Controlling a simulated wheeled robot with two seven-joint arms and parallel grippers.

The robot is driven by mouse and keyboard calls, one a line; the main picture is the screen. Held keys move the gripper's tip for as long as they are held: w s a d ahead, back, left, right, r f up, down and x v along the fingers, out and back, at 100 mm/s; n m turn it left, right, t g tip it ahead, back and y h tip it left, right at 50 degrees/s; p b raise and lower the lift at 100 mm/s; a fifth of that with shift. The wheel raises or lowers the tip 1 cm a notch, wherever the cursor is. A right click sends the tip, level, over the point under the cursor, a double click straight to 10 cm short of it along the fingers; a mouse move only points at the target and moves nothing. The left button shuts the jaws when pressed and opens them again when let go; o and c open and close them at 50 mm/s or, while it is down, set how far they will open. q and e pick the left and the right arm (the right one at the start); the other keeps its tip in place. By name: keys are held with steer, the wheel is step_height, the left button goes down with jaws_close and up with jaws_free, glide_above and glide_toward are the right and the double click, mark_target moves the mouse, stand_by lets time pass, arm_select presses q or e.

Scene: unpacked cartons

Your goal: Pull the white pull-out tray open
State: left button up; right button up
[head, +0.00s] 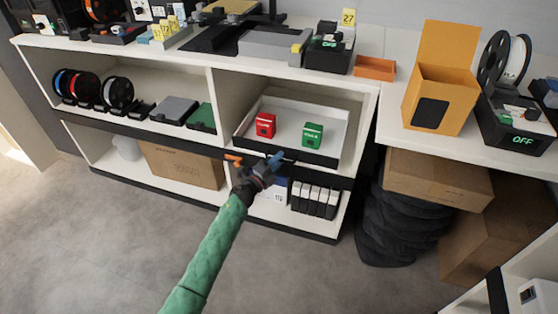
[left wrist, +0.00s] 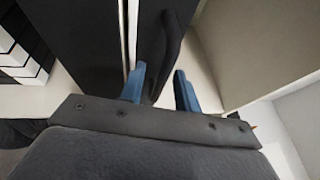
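The white pull-out tray (head: 288,130) sits in the right upper bay of the white shelf unit. A red box (head: 265,125) and a green box (head: 312,135) stand in it. My left gripper (head: 268,162) is at the tray's front, left of its middle. The left wrist view shows its two blue fingers (left wrist: 160,80) spread apart. A dark bar-like handle (left wrist: 172,45) on a dark front panel shows between the fingers; I cannot tell whether they touch it. In the head view the gripper hides this part of the front. My right gripper is not in view.
Black-and-white binders (head: 315,200) stand in the bay below the tray. A cardboard box (head: 185,165) is in the lower left bay. Black tyre-like shapes (head: 395,225) and brown cartons (head: 438,178) stand to the right. The grey floor (head: 290,275) before the shelf is clear.

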arm_select(q)
steer(key=shift+w+d, duration=0.25)
jaws_close()
steer(key=shift+s, duration=0.1)
steer(key=s+a+p, duration=0.2)
steer(key=s+a, duration=0.1)
steer(key=s, duration=0.7)
steer(key=s+a+p, duration=0.2)
steer(key=s+a, duration=0.1)
steer(key=s, duration=0.7)
steer(key=shift+s+a, duration=0.3)
steer(key=shift+a, duration=0.05)
